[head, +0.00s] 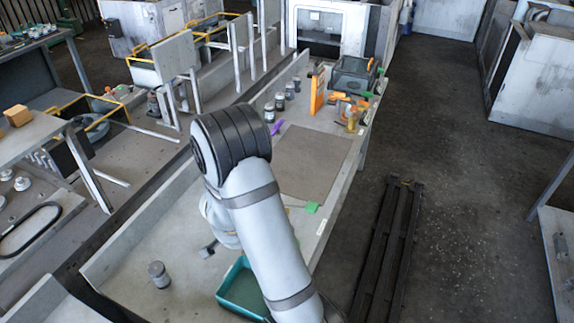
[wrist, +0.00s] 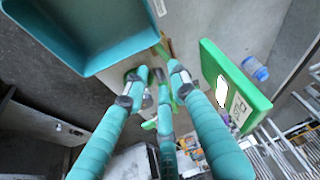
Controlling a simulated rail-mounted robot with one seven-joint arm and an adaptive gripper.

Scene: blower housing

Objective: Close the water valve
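I cannot make out the water valve for certain in either view. In the wrist view my gripper (wrist: 159,78) has teal fingers that reach toward the top centre. Their tips stand apart, with nothing clearly held between them. A green plate (wrist: 236,84) with a white cutout is to the right of the fingertips. A teal tray (wrist: 85,62) is at the upper left. In the head view my arm crosses the workbench and hides my gripper. The teal tray also shows there (head: 226,298), partly behind the arm.
The long workbench (head: 135,245) carries a brown mat (head: 318,160), several small jars (head: 280,100), an orange upright piece (head: 317,90) and a dark box (head: 354,76) at its far end. A grey cylinder (head: 159,274) stands at the near left. A dark slatted rack (head: 396,235) lies on the floor to the right.

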